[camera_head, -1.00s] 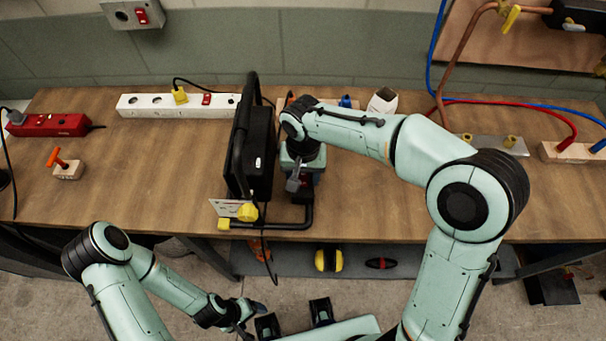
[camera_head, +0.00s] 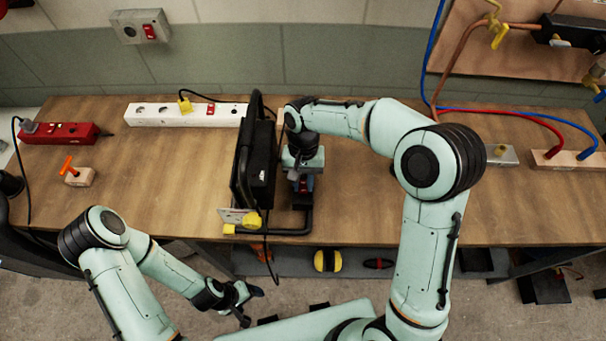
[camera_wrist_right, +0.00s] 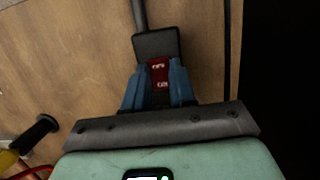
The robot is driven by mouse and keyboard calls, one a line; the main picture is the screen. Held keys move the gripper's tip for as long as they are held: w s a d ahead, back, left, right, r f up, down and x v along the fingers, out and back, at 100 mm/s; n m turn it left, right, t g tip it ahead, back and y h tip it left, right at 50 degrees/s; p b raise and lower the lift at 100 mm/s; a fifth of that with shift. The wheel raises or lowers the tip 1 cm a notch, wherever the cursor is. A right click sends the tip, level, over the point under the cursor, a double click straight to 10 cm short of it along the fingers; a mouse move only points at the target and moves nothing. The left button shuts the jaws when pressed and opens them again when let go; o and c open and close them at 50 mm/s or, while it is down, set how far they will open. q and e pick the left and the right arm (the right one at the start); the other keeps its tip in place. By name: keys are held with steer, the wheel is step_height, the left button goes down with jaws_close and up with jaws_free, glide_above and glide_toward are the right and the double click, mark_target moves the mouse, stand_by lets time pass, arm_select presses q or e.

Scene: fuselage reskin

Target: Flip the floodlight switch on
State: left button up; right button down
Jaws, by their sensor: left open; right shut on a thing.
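The floodlight (camera_head: 262,165), black and in a tubular stand, is on the bench left of my right arm. Its switch (camera_wrist_right: 158,74) shows in the right wrist view as a red rocker with white marks, by a dark housing (camera_wrist_right: 157,45). My right gripper (camera_wrist_right: 158,84) has its blue fingers on both sides of the red part and is shut on the switch. In the head view this gripper (camera_head: 303,188) is just right of the floodlight, and the switch is mostly hidden. I cannot tell the rocker's position. My left gripper (camera_head: 252,305) is open and empty, in front of the bench.
A white power strip (camera_head: 230,115) with a yellow plug lies at the back, a red strip (camera_head: 60,133) at the left. A wall box (camera_head: 130,27) has a red switch. Pipes and hoses are at the right.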

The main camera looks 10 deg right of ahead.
mark_target(304, 176)
steer(key=shift+w+r, duration=0.15)
steer(key=shift+w, duration=0.05)
steer(key=shift+s, duration=0.2)
steer(key=c, duration=0.9)
jaws_free()
arm_select(q)
steer(key=shift+w+r, duration=0.15)
steer(key=shift+r, duration=0.1)
steer(key=shift+t, duration=0.3)
steer(key=w+r+p, duration=0.2)
steer(key=w, duration=0.1)
steer(key=shift+w+r, duration=0.15)
steer(key=shift+r, duration=0.25)
arm_select(e)
steer(key=v, duration=1.3)
steer(key=shift+w, duration=0.15)
